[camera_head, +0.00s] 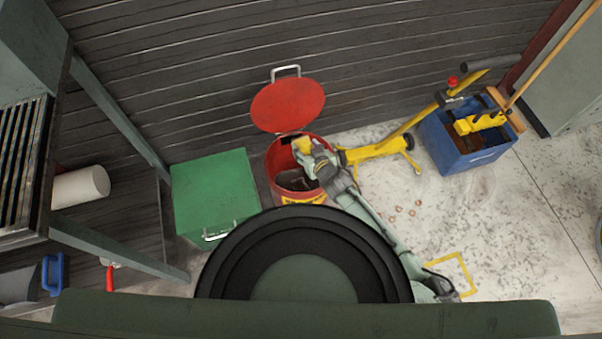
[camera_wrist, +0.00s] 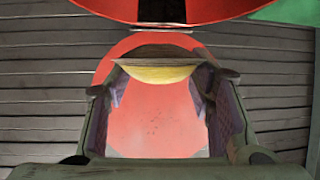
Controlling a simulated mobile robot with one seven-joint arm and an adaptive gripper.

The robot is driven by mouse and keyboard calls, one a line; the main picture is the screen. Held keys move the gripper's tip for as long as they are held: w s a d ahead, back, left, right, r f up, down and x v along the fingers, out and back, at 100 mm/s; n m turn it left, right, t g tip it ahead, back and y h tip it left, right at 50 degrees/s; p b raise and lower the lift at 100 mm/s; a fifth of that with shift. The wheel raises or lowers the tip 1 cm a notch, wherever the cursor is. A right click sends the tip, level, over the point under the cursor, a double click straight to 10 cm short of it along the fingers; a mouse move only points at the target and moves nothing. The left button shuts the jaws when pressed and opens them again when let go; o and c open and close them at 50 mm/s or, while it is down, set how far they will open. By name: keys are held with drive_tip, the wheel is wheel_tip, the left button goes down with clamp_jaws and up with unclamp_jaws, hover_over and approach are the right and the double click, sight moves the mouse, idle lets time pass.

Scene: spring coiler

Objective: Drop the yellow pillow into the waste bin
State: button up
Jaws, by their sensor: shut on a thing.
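The yellow pillow (camera_head: 304,144) is at the end of my arm in the head view, over the back part of the waste bin's opening. My gripper (camera_head: 311,150) is shut on it. In the wrist view the pillow (camera_wrist: 155,73) sits between the two fingertips of my gripper (camera_wrist: 158,78), its yellow side and a duller edge showing. The red waste bin (camera_head: 272,168) stands on the floor against the wall. Its red lid (camera_head: 288,103) is swung open toward the wall, and the lid (camera_wrist: 155,120) also fills the wrist view behind the pillow. My arm hides the bin's right side.
A green box (camera_head: 214,188) stands left of the bin. A yellow wheeled stand (camera_head: 378,150) is close on its right. Farther right is a blue crate (camera_head: 455,152) with tools. Small brownish bits (camera_head: 397,208) lie on the floor. A metal-framed table is at the left.

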drive_tip(key=r+p, duration=0.1)
drive_tip(key=p, duration=0.1)
drive_tip(key=r+p, duration=0.1)
drive_tip(key=p, duration=0.1)
drive_tip(key=r+p, duration=0.2)
drive_tip(key=shift+s+d, duration=0.15)
drive_tip(key=shift+s, duration=0.15)
wheel_tip(320, 180, down, 6)
drive_tip(key=b, duration=0.4)
drive_tip(key=shift+b, duration=0.35)
drive_tip(key=o, duration=1.2)
drive_tip(key=shift+s, duration=0.1)
drive_tip(key=v, duration=1.2)
drive_tip(key=shift+d+f, duration=0.1)
